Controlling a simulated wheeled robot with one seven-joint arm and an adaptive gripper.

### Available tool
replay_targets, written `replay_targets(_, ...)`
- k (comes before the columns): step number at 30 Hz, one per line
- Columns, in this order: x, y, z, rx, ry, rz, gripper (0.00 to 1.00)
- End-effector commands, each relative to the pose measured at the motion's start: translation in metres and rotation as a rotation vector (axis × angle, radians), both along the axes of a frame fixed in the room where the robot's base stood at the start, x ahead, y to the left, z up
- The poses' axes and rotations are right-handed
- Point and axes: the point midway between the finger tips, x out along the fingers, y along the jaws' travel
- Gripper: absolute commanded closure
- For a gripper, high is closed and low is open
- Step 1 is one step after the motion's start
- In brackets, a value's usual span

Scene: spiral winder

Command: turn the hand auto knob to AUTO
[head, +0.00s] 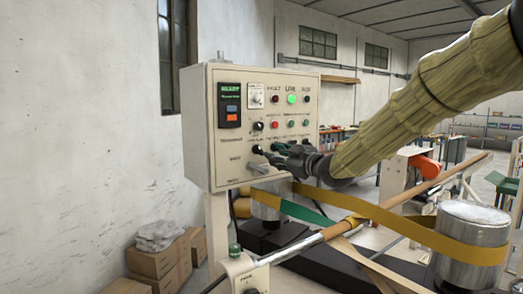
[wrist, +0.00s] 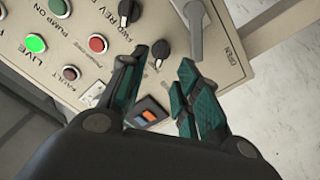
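A black knob (wrist: 160,50) on the beige control panel (head: 240,150) shows just beyond my fingertips in the wrist view, close to the left finger's tip. I cannot read its label, so I cannot tell if it is the hand auto knob. In the head view a black knob (head: 257,149) shows just left of my gripper (head: 276,154). My gripper (wrist: 167,62) is open, its green-padded fingers apart with nothing held. Whether a finger touches the knob is unclear.
Another black knob (wrist: 128,10) marked FWD REV and a grey lever (wrist: 194,28) by OPEN flank this area. A green LIVE lamp (head: 291,99) is lit. Boxes (head: 160,258) stand on the floor, left.

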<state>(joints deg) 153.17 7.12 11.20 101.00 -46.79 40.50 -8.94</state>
Motion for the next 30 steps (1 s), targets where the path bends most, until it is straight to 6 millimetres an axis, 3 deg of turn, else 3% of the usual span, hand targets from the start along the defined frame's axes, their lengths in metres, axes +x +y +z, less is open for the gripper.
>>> replay_targets(15, 0.058, 0.046, 0.001, 0.0, 0.002, 0.004, 0.68)
replay_targets(30, 0.066, 0.052, 0.0, 0.001, 0.001, 0.004, 0.7)
